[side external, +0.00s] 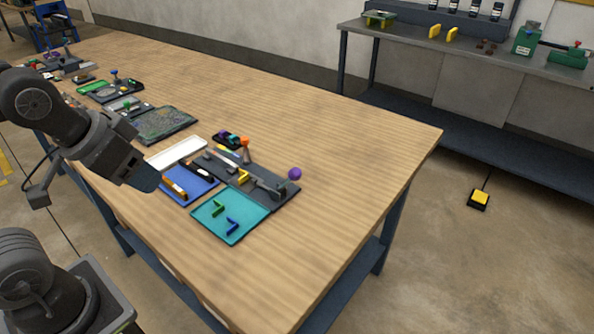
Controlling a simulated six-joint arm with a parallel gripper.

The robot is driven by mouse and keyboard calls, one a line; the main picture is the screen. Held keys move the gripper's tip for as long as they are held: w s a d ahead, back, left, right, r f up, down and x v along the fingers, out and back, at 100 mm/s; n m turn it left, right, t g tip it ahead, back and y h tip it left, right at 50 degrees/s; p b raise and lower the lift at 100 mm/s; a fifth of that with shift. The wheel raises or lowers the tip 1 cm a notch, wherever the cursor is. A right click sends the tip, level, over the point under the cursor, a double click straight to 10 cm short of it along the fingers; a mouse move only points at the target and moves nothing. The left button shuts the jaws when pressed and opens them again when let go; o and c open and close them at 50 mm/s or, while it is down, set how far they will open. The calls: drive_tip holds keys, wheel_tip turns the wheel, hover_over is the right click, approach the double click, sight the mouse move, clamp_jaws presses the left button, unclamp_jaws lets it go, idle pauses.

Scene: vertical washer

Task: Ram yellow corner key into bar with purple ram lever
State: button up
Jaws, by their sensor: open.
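A small yellow L-shaped corner key (243,176) sits on the dark fixture plate (284,200), near the middle of the work area. A light grey bar (219,160) lies on the plate to its left; I cannot tell whether the key touches it. The ram lever's purple ball knob (294,173) is at the plate's right edge, with a dark ram mechanism (266,188) between it and the key. My gripper (147,181) is left of the plate, over the table's left side, apart from these things. It holds nothing that I can see; its fingertips are hard to make out.
An orange-topped upright handle (245,143) stands behind the key. A teal tray (206,226) in front holds green and blue corner keys. A blue tray (207,190) with bars and a white tray (177,152) lie left. The table's right side is clear.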

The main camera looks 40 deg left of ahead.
drive_tip(key=w+d+r+n+g, duration=0.1)
drive_tip(key=w+r+n+g, duration=0.15)
drive_tip(key=w+r, duration=0.55)
drive_tip(key=n+g, duration=0.4)
drive_tip(key=n, duration=0.2)
hover_over(291, 178)
drive_tip(key=a, duration=0.2)
wheel_tip(291, 178, down, 4)
drive_tip(key=w+d+f+n+g+y, duration=0.25)
drive_tip(key=w+f+n, duration=0.2)
drive_tip(key=f, duration=0.35)
drive_tip(key=shift+m+h, duration=0.35)
drive_tip(key=shift+m, duration=0.05)
drive_tip(key=x, duration=0.8)
drive_tip(key=w+x, duration=0.1)
drive_tip(key=x, duration=0.4)
drive_tip(key=shift+s+d+f, duration=0.1)
drive_tip(key=shift+f, duration=0.15)
clamp_jaws()
